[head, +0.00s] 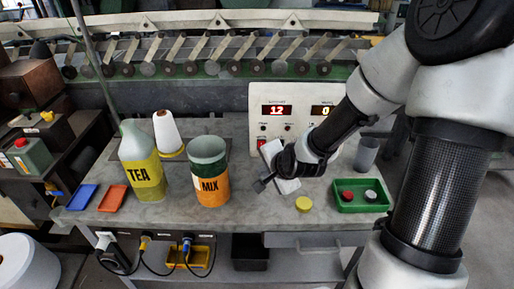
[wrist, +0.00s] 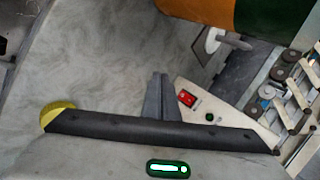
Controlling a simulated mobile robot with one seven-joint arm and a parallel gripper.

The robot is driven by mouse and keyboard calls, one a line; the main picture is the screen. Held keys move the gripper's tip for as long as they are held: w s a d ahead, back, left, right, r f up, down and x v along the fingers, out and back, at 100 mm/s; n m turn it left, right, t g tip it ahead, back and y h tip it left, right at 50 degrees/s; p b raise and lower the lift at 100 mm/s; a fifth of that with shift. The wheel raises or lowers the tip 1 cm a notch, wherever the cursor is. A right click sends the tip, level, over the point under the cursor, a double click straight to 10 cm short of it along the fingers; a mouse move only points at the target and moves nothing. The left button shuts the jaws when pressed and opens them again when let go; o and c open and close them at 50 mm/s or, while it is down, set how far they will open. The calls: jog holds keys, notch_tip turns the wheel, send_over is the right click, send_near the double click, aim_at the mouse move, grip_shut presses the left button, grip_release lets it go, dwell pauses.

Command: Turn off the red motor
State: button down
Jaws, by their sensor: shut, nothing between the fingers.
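No motor clearly marked as red can be made out. My gripper (head: 261,185) is shut and empty above the bench, in front of the panel. The shut fingers (wrist: 158,97) appear apart from the switch.
A TEA bottle (head: 143,168), a MIX container (head: 209,175) and a white cone (head: 167,132) stand left of my gripper. A yellow disc (head: 303,204) and green tray (head: 345,207) lie right. Cables and plugs (head: 187,241) hang on the bench's front.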

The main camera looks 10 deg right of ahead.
jog(key=w+b, duration=0.1)
jog(key=w, duration=0.1)
jog(key=w+d+b, duration=0.1)
jog(key=w, duration=0.1)
jog(key=w+f+b, duration=0.1)
jog(key=w, duration=0.2)
jog(key=shift+w+d, duration=0.1)
jog(key=shift+d, duration=0.15)
jog(key=shift+w+d, duration=0.15)
jog(key=shift+w, duration=0.5)
jog(key=shift+w, duration=0.15)
dwell(1.5)
jog(key=shift+w+f, duration=0.1)
jog(key=shift+w, duration=0.15)
jog(key=shift+w+d, duration=0.15)
jog(key=shift+w, duration=0.15)
dwell(0.5)
dwell(0.4)
jog(key=shift+s+p, duration=0.3)
jog(key=shift+s, duration=0.45)
